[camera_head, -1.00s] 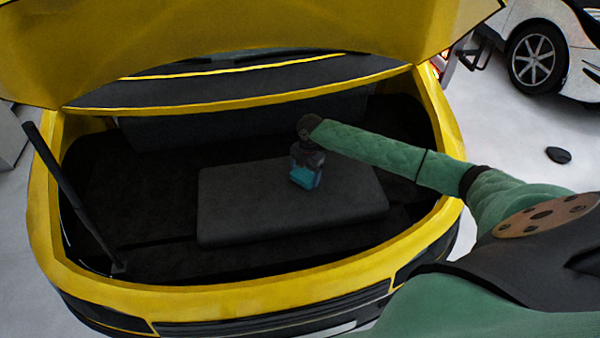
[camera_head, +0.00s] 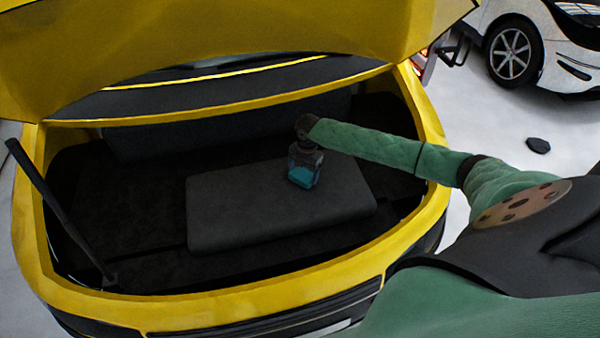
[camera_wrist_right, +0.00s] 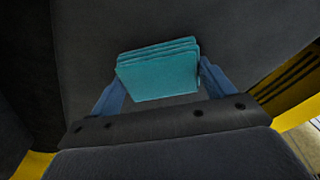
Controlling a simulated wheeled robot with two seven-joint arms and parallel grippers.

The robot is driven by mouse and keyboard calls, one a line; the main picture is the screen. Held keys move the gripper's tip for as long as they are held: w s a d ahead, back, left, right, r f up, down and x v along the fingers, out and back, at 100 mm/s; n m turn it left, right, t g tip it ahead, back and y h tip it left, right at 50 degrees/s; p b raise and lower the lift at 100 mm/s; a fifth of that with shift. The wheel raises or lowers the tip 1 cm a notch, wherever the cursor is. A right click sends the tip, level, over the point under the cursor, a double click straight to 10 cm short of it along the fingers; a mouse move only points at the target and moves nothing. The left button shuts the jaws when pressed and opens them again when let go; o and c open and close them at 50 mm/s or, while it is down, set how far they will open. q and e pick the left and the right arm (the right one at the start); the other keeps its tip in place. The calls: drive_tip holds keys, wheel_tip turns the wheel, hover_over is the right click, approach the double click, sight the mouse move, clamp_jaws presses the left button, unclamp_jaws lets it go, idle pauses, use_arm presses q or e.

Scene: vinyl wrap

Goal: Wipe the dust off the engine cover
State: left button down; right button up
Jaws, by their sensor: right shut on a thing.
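The engine cover (camera_head: 240,215) is a flat dark grey slab inside the open yellow car; it also shows behind the fingers in the right wrist view (camera_wrist_right: 240,40). My right gripper (camera_head: 303,172) is over the right part of the cover, pointing down. It is shut on a folded teal cloth (camera_head: 299,177), which sits between the two blue fingers in the right wrist view (camera_wrist_right: 158,72). The cloth looks at or close to the cover; I cannot tell whether it touches. I cannot make out dust on the cover. My left gripper is not in view.
The yellow hood (camera_head: 230,50) is raised above the bay. A dark prop rod (camera_head: 60,215) stands at the left. The yellow rim (camera_head: 420,115) surrounds the bay. A white car (camera_head: 560,50) is at the upper right, with a small dark object (camera_head: 538,145) on the pale floor.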

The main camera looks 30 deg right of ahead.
sight(293, 176)
drive_tip(key=shift+s+d+f, duration=0.15)
drive_tip(key=shift+s+d, duration=0.15)
drive_tip(key=shift+d, duration=0.4)
drive_tip(key=shift+s+d+f, duration=0.15)
drive_tip(key=shift+s+d, duration=0.15)
drive_tip(key=shift+d, duration=0.35)
drive_tip(key=shift+p, duration=0.35)
drive_tip(key=shift+a, duration=1.05)
drive_tip(key=shift+w+a+r+p, duration=0.1)
drive_tip(key=shift+w+a+p, duration=0.15)
drive_tip(key=shift+a, duration=0.25)
drive_tip(key=shift+w+a+p, duration=0.15)
drive_tip(key=shift+w+a, duration=0.1)
drive_tip(key=shift+a, duration=0.25)
drive_tip(key=shift+w+a+r, duration=0.1)
drive_tip(key=shift+w+a, duration=0.25)
drive_tip(key=shift+a, duration=0.1)
drive_tip(key=shift+w+a+r, duration=0.15)
drive_tip(key=shift+w+a, duration=0.05)
drive_tip(key=shift+a, duration=0.45)
